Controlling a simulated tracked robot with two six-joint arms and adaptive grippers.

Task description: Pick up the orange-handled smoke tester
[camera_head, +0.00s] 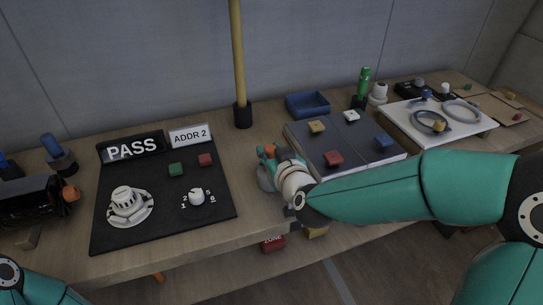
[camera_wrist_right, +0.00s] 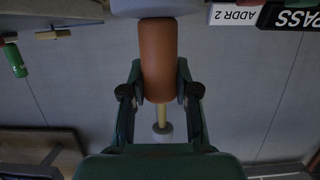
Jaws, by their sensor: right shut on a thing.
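The smoke tester's orange handle (camera_wrist_right: 157,60) fills the upper middle of the right wrist view, with a pale grey body (camera_wrist_right: 157,8) at its upper end, cut off by the frame edge. My right gripper (camera_wrist_right: 160,90) is shut on this handle, one finger on each side. In the head view my right gripper (camera_head: 276,160) is at the middle of the bench, beside the black test board, and a bit of orange shows at it. My arm and gripper hide most of the tester there, and I cannot tell whether it touches the bench. My left gripper is out of view.
The black test board (camera_head: 103,233) with a PASS display (camera_head: 133,147) lies left of the gripper. A grey panel (camera_head: 345,143) with coloured blocks lies to the right. A yellow pole (camera_head: 237,50) stands behind, near a blue tray (camera_head: 307,105). A green bottle (camera_head: 363,85) stands farther right.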

